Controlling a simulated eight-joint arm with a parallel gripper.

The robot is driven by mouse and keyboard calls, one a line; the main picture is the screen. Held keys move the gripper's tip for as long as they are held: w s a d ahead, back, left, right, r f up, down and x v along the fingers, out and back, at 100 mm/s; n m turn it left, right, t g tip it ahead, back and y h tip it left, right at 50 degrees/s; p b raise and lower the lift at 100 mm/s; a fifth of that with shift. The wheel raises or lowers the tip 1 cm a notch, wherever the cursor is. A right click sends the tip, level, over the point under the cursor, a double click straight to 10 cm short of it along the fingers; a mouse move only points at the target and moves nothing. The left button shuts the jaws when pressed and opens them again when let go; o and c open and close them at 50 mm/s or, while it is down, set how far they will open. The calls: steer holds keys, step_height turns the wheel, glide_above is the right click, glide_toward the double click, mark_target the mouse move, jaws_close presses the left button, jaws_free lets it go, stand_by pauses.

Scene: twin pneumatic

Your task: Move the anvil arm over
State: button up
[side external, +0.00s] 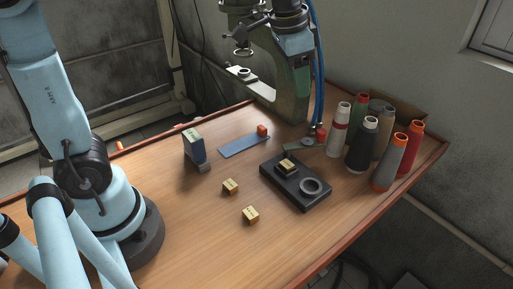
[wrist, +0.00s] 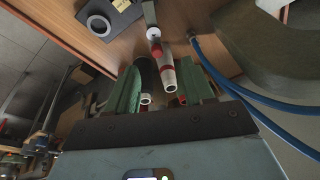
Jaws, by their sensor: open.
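The press (side external: 284,95) stands at the back of the wooden table. A pale arm with a round seat (side external: 243,73), which looks like the anvil arm, sticks out to the left from its column. A dark ring hangs above that seat. My gripper (wrist: 163,62) shows two green fingers, apart, with nothing clearly held between them. Beyond them in the wrist view are thread cones. A light blue body with a green part below it, likely my gripper, shows by the press column in the side view (side external: 301,75). Whether it touches the column is unclear.
Several thread cones (side external: 362,146) stand at the right. A black block (side external: 300,198) holds a grey ring and a small gold-coloured piece. A blue strip (side external: 243,146), a small upright box (side external: 194,147) and gold cubes (side external: 250,214) lie on the table. Blue hoses (side external: 319,70) run beside the press.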

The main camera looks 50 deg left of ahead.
mark_target(322, 131)
steer(key=w+d+f+m+g, duration=0.2)
steer(key=w+d+m+g, duration=0.1)
steer(key=w, duration=0.4)
step_height(322, 131, down, 12)
steer(key=shift+w+d+r, duration=0.1)
steer(key=shift+w+r, duration=0.05)
stand_by(0.4)
jaws_close()
